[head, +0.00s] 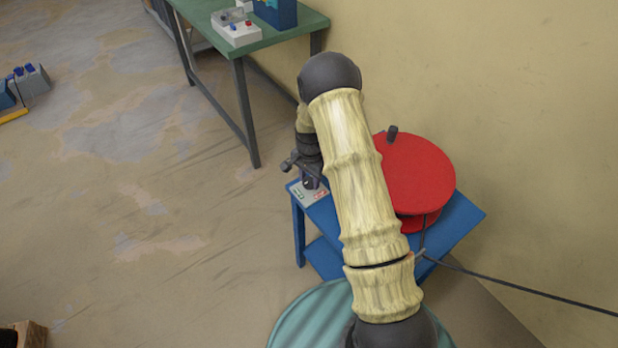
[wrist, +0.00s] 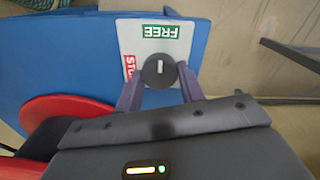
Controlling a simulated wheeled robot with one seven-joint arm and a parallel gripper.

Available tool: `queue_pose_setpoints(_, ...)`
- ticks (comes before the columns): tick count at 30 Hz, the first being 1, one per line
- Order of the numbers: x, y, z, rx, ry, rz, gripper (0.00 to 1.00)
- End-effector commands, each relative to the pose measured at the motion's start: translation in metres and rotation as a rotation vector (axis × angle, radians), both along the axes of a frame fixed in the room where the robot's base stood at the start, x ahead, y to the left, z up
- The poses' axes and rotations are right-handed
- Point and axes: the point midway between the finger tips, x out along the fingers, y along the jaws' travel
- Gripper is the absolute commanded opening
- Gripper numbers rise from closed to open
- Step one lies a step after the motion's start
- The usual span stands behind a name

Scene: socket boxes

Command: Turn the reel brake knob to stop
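The reel brake knob (wrist: 159,71) is a round black dial with a white pointer line. It sits on a light grey plate (wrist: 182,47) at the corner of the blue table, and its line points to the green FREE label (wrist: 161,31). The red STOP label (wrist: 129,68) is left of the knob, partly hidden by a finger. My gripper (wrist: 160,72) has its two purple fingers on either side of the knob, tips close to its edges. Whether they touch it I cannot tell. In the head view my gripper (head: 311,182) is over the plate (head: 309,193), hiding the knob.
The red reel (head: 418,178) stands on the blue table (head: 458,225) right beside my arm, with a dark cable (head: 520,286) running off right. A green-topped table (head: 290,32) with boxes is behind.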

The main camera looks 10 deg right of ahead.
Motion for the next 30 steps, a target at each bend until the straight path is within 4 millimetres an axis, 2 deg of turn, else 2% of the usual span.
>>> queue_pose_setpoints(14,0.0004,0.0002,0.0007,0.001,-0.001,0.068,0.16)
queue_pose_setpoints(23,0.0006,0.0006,0.0009,0.001,-0.001,0.259,0.16)
queue_pose_setpoints(30,0.0007,0.0005,0.0010,0.001,-0.001,0.479,0.16)
